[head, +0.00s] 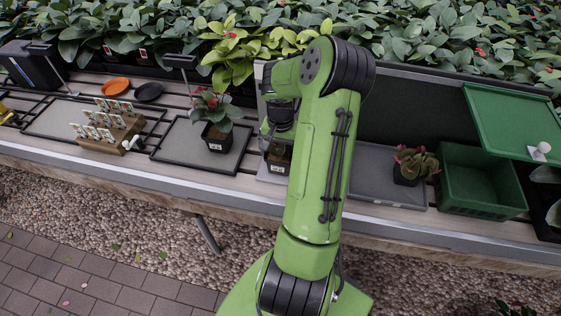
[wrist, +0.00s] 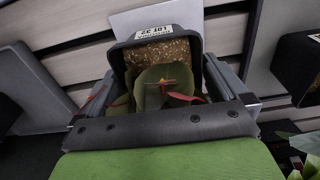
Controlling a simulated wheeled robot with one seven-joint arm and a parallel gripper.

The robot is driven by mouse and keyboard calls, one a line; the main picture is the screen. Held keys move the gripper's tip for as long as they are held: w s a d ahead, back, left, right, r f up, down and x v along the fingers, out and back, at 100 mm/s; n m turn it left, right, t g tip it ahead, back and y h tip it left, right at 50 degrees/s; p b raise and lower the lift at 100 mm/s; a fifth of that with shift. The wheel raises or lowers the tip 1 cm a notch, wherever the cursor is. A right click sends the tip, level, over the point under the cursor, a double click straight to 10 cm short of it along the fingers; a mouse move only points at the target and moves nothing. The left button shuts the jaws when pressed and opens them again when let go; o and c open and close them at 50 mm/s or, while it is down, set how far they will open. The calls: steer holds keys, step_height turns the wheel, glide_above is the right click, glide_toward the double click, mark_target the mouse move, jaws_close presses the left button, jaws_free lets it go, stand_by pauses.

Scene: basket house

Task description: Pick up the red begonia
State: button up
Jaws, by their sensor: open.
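A plant with red flowers and dark green leaves (head: 213,108) stands upright in a black pot (head: 217,138) on a grey mat left of my arm; it looks like a begonia. My gripper (wrist: 165,92) is open and points down over another black pot with a white label (wrist: 155,32). Its fingers lie on either side of this pot's plant, which shows a broad leaf and red-orange bits (wrist: 168,92). In the head view this labelled pot (head: 279,160) is partly hidden behind my arm. I cannot tell whether its plant is a red begonia.
A reddish-green potted plant (head: 412,165) stands right of my arm, beside a green crate (head: 475,193). A wooden rack with small labels (head: 108,128) is at left. Orange (head: 115,86) and black saucers (head: 149,91) lie behind it. Dense foliage lines the back.

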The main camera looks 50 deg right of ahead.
step_height(320, 180, down, 3)
steer(key=shift+r, duration=0.3)
steer(key=c, duration=0.9)
